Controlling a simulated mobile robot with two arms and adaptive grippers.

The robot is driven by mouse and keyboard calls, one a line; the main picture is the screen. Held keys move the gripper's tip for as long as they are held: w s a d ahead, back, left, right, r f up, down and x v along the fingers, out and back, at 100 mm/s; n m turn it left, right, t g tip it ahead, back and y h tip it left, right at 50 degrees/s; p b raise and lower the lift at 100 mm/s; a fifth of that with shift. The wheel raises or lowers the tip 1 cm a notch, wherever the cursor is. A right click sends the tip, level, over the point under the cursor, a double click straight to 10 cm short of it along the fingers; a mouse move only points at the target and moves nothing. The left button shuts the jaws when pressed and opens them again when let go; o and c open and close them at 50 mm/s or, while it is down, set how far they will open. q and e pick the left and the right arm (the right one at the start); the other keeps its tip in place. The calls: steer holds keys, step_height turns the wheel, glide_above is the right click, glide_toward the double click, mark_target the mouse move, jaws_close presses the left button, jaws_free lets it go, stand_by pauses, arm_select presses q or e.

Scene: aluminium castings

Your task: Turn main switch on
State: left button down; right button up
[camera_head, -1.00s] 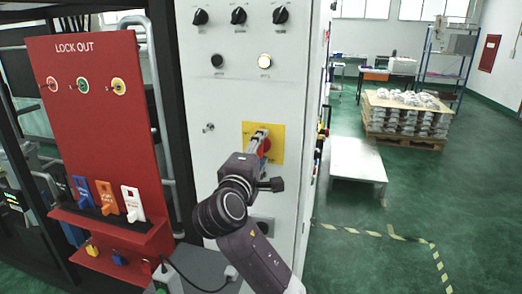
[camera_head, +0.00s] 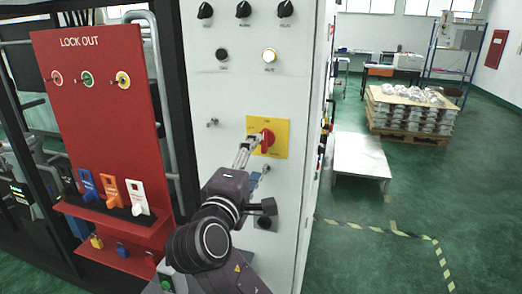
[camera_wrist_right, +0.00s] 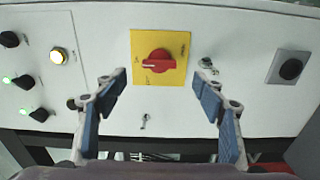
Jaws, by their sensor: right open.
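The main switch is a red rotary knob (camera_head: 267,140) on a yellow plate (camera_head: 281,152), mounted on the white cabinet front. In the right wrist view the knob (camera_wrist_right: 158,62) is fully visible, with its handle pointing to the picture's left. My right gripper (camera_head: 247,152) is just in front of the plate, to the left of and below the knob in the head view. In the wrist view its fingers (camera_wrist_right: 158,76) are spread wide with nothing between them, below the knob in the picture and apart from it. My left gripper is not in view.
The white cabinet (camera_head: 225,90) carries black selector knobs, a lit button (camera_head: 269,55) and a key lock (camera_head: 212,122). A red lock-out board (camera_head: 105,130) with tags and padlocks stands at left. A low white platform (camera_head: 358,155) and a loaded pallet stand at right, with green floor clear.

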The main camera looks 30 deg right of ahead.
steer(key=shift+v, duration=1.65)
steer(key=shift+w+f, duration=0.1)
